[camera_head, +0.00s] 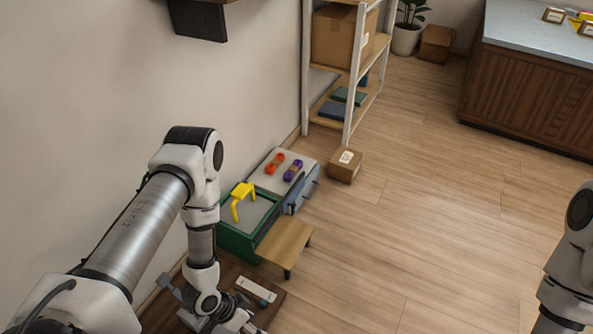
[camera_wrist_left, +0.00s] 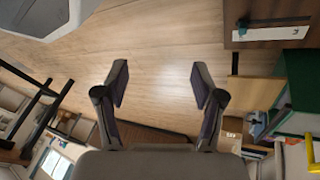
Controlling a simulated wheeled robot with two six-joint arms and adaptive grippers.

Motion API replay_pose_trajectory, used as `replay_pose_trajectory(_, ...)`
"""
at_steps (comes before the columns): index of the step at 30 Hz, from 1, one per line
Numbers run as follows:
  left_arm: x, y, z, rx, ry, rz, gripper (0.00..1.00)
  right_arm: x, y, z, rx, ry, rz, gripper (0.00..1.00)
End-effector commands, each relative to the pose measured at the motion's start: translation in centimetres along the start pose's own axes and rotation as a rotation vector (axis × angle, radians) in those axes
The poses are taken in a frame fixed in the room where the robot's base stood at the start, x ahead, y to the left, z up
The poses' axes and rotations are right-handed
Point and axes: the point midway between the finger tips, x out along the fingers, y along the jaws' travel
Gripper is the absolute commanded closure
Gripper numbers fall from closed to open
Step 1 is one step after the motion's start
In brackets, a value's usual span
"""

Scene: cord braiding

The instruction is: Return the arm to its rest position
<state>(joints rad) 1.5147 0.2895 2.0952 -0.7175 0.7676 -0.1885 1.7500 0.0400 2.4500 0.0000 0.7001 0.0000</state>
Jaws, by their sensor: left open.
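My left arm comes in from the left in the head view and bends down to a dark wooden surface (camera_head: 268,312) at the bottom. Its gripper is at the bottom edge there, partly cut off. In the left wrist view my left gripper (camera_wrist_left: 160,85) has its two fingers well apart, with only wood floor showing between them and nothing held. Part of my right arm shows at the right edge of the head view; its gripper is out of the picture.
A pale strip (camera_head: 256,289) lies on the dark surface close to my left gripper. Beyond stand a green bin (camera_head: 237,243) with a yellow object (camera_head: 241,192), a small wooden stool (camera_head: 284,240), a grey cabinet (camera_head: 304,193) and a cardboard box (camera_head: 344,165). The floor at centre right is clear.

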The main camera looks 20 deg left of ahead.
Motion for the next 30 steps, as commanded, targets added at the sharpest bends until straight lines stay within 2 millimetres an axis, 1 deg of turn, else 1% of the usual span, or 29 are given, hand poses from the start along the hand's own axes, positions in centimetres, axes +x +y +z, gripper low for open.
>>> replay_pose_trajectory(1, -1.1, 1.1, -0.3, -0.081, -0.046, -0.040, 0.31, 0.0, 0.0, 0.0, 0.000, 0.000, 0.000, 0.33)
replay_pose_trajectory(3, -2.9, 2.0, 0.0, -0.200, -0.109, -0.112, 0.31, 0.0, 0.0, 0.0, 0.000, 0.000, 0.000, 0.33)
replay_pose_trajectory(5, -4.5, 2.6, 0.5, -0.291, -0.158, -0.179, 0.31, 0.0, 0.0, 0.0, 0.000, 0.000, 0.000, 0.33)
replay_pose_trajectory(8, -7.7, 3.4, 1.7, -0.426, -0.231, -0.301, 0.31, 0.0, 0.0, 0.0, 0.000, 0.000, 0.000, 0.33)
replay_pose_trajectory(10, -10.3, 3.9, 2.5, -0.511, -0.273, -0.391, 0.31, -0.3, 0.0, 0.0, 0.000, 0.000, 0.000, 0.33)
replay_pose_trajectory(11, -12.1, 4.4, 1.6, -0.509, -0.267, -0.382, 0.31, -2.6, 0.0, 0.1, 0.000, -0.002, 0.000, 0.33)
replay_pose_trajectory(12, -13.3, 4.8, 1.1, -0.507, -0.266, -0.379, 0.31, -4.2, 0.0, 0.1, 0.000, -0.002, 0.000, 0.33)
replay_pose_trajectory(14, -14.9, 5.3, 0.6, -0.507, -0.265, -0.378, 0.31, -6.1, 0.0, 0.0, 0.000, 0.001, 0.000, 0.33)
replay_pose_trajectory(17, -17.9, 6.3, -0.6, -0.506, -0.265, -0.377, 0.31, -9.4, -0.1, 0.0, 0.000, 0.001, 0.000, 0.33)
replay_pose_trajectory(18, -19.2, 6.7, -1.1, -0.505, -0.265, -0.377, 0.31, -10.9, -0.1, 0.0, 0.000, 0.000, 0.000, 0.33)
replay_pose_trajectory(20, -21.4, 7.4, -1.9, -0.505, -0.265, -0.376, 0.31, -13.3, -0.1, 0.0, 0.000, 0.000, 0.000, 0.33)
replay_pose_trajectory(21, -23.0, 7.9, -2.5, -0.505, -0.265, -0.376, 0.31, -15.2, -0.1, 0.0, 0.000, 0.000, 0.000, 0.33)
replay_pose_trajectory(23, -25.5, 8.7, -3.5, -0.505, -0.264, -0.376, 0.31, -17.9, -0.1, 0.0, 0.000, 0.000, 0.000, 0.33)
replay_pose_trajectory(24, -27.0, 9.2, -4.1, -0.504, -0.264, -0.376, 0.31, -19.6, -0.1, 0.0, 0.000, 0.000, 0.000, 0.33)
replay_pose_trajectory(27, -29.7, 10.1, -5.1, -0.504, -0.265, -0.376, 0.31, -22.7, -0.2, 0.0, 0.000, 0.001, 0.000, 0.33)
replay_pose_trajectory(30, -30.8, 10.4, -5.5, -0.504, -0.265, -0.376, 0.31, -23.9, -0.2, 0.0, 0.000, 0.000, 0.000, 0.33)
